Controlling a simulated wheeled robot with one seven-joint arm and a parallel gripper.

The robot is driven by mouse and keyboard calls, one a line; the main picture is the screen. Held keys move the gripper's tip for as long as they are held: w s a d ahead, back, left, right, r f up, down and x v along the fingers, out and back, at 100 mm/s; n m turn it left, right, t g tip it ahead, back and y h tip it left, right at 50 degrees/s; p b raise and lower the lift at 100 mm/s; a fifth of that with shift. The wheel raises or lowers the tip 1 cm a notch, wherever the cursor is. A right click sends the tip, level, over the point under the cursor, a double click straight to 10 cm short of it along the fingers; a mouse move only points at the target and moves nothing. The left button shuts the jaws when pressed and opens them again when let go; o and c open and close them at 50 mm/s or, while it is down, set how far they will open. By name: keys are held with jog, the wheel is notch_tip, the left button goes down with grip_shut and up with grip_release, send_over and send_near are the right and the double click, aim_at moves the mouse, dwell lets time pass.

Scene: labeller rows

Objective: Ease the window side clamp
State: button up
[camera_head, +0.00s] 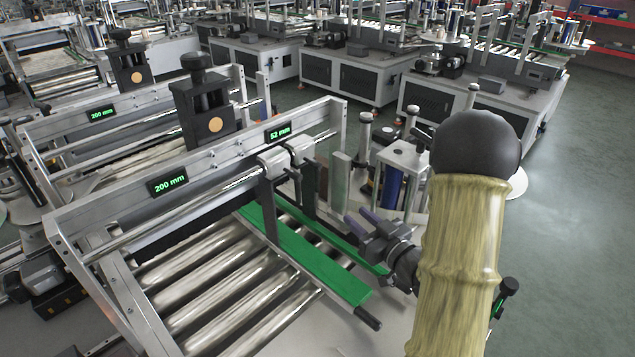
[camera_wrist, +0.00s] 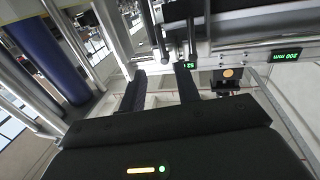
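A labeller's cross rail carries two grey clamp blocks, a left one (camera_head: 275,161) and a right one (camera_head: 300,147), each with a dark plate hanging below. I cannot tell which is the window side clamp. The left display (camera_head: 167,182) reads 200 mm and the right display (camera_head: 279,133) reads 52 mm. My gripper (camera_head: 358,220) is right of and below both blocks, apart from them, beside the green guides. In the wrist view my gripper (camera_wrist: 160,72) has its two dark fingers spread with nothing between them. The 200 mm display (camera_wrist: 286,54) also shows there.
Green guide strips (camera_head: 305,254) run over shiny rollers (camera_head: 205,290) below the rail. A blue cylinder (camera_head: 391,188) among metal posts stands close behind my gripper, and it fills the left of the wrist view (camera_wrist: 45,60). Other labellers stand behind; grey floor (camera_head: 575,210) is clear at right.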

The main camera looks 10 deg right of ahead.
aim_at(319, 184)
jog(key=shift+w+a, duration=0.1)
jog(key=p+x, duration=0.6)
jog(key=x, duration=1.1)
jog(key=shift+w+a, duration=0.1)
jog(key=shift+w, duration=0.05)
grip_shut()
